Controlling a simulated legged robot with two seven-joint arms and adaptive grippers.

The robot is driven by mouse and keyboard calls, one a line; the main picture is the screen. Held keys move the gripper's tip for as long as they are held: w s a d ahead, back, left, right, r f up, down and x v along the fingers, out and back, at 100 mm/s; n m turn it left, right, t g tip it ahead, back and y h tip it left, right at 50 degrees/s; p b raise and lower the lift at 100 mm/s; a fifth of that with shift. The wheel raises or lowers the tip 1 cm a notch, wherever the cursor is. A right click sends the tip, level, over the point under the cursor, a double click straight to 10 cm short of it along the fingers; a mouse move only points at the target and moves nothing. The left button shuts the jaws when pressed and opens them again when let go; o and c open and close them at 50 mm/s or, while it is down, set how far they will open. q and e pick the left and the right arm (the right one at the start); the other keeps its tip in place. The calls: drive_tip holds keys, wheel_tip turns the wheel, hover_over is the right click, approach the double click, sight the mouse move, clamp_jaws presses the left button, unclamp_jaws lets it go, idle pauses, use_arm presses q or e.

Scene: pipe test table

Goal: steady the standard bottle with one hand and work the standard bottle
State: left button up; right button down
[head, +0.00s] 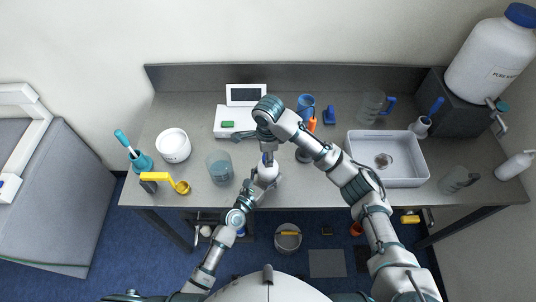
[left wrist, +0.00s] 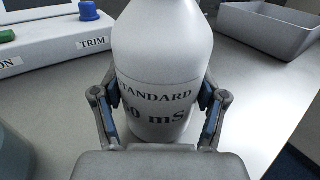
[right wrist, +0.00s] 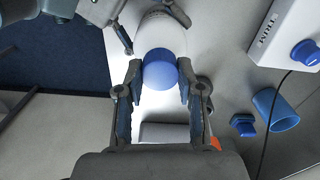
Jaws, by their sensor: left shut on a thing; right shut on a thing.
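The standard bottle is white, with a printed label reading STANDARD, and stands upright on the bench in the left wrist view (left wrist: 160,60). My left gripper (left wrist: 160,105) is shut on the bottle's body, one finger on each side. The bottle's blue cap (right wrist: 160,70) shows in the right wrist view, with my right gripper (right wrist: 160,85) shut on it from above. In the head view the bottle (head: 272,172) is partly hidden by both of my grippers, the left (head: 264,180) low and the right (head: 267,160) over the top.
A white meter box (head: 230,125) with a display stands behind the bottle. A glass beaker (head: 220,168) and white tub (head: 173,145) are to the left. A blue cup (head: 306,102) stands behind my right arm. A white tray (head: 405,180) lies to the right.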

drive_tip(key=m, duration=0.4)
drive_tip(key=shift+m, duration=0.3)
drive_tip(key=c, duration=0.7)
unclamp_jaws()
drive_tip(key=shift+o, duration=0.2)
drive_tip(key=shift+r, duration=0.1)
